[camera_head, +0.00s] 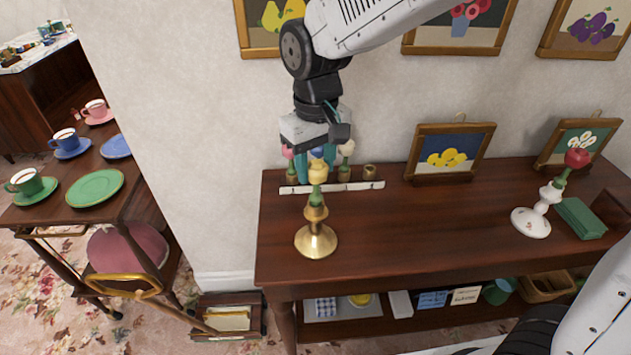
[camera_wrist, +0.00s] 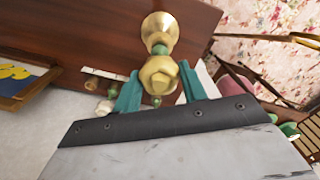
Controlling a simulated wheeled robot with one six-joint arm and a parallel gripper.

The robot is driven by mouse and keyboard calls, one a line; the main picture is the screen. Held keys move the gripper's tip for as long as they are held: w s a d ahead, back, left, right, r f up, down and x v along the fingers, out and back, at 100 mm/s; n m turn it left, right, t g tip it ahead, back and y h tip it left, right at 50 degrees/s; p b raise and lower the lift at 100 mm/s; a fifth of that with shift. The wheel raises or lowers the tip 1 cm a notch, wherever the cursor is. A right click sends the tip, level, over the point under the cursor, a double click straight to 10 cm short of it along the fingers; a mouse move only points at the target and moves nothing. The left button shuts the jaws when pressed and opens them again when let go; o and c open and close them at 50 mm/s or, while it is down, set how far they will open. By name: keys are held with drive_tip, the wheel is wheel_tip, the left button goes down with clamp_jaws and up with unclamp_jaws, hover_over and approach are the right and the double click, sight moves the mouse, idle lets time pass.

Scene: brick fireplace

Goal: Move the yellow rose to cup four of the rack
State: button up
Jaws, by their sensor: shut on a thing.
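The yellow rose (camera_head: 318,172) is upright above the brass candlestick (camera_head: 316,243), its green stem running down to the candlestick's top. I cannot tell whether the stem is still seated. My gripper (camera_head: 317,160) points down with its teal fingers on both sides of the bloom; the wrist view shows the rose (camera_wrist: 158,76) between them and the candlestick (camera_wrist: 160,27) beyond. The rack (camera_head: 352,186) stands behind, against the wall, with a white label strip. Pink, blue and white roses show along it, partly hidden by my gripper. Its rightmost cup (camera_head: 370,171) looks empty.
A white candlestick (camera_head: 531,221) with a red rose (camera_head: 577,158) stands at right by a green box (camera_head: 581,218). A lemon picture (camera_head: 450,153) leans at the wall right of the rack. The sideboard's middle is clear. A tea trolley (camera_head: 100,212) stands left.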

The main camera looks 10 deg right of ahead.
drive_tip(key=shift+r, duration=2.3)
idle(1.0)
